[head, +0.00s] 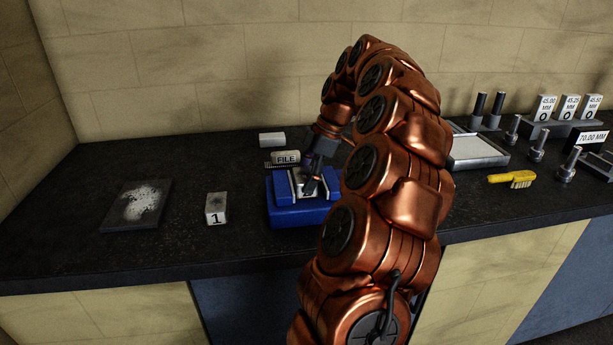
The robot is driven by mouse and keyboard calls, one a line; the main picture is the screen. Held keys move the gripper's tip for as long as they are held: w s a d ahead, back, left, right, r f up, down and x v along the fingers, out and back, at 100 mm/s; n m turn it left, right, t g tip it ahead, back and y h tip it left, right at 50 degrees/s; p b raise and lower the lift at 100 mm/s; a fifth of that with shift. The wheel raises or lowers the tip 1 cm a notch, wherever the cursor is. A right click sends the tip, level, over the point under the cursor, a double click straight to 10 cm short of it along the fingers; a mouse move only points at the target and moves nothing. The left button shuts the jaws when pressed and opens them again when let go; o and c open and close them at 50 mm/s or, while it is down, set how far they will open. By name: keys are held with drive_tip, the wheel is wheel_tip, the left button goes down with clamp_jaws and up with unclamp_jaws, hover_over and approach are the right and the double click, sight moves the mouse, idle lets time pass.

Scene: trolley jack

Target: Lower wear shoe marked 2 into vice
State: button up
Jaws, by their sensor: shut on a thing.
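The blue vice (300,217) stands on the dark bench near the middle of the head view. My gripper (311,180) points down over the vice's jaws from behind my copper-coloured arm. It is shut on the wear shoe marked 2 (298,176), a small pale block partly hidden by the fingers. The shoe is at the vice's jaw opening; I cannot tell how deep it sits or whether it touches the jaws. The wear shoe marked 1 (216,208) stands upright on the bench, left of the vice.
A block labelled FILE (286,158) and a white block (272,140) lie behind the vice. A dark plate with white powder (142,204) lies at left. A tray (476,150), yellow brush (513,179), bolts (538,147) and labelled gauge blocks (568,106) are at right.

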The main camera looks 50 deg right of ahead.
drive_tip(key=o, duration=1.7)
drive_tip(key=shift+v, duration=2.4)
drive_tip(key=shift+s+d+r, duration=0.25)
drive_tip(key=shift+s+r, duration=0.05)
drive_tip(key=shift+r, duration=0.2)
drive_tip(key=shift+d+r, duration=0.2)
drive_tip(key=shift+r, duration=0.5)
drive_tip(key=shift+s, duration=0.1)
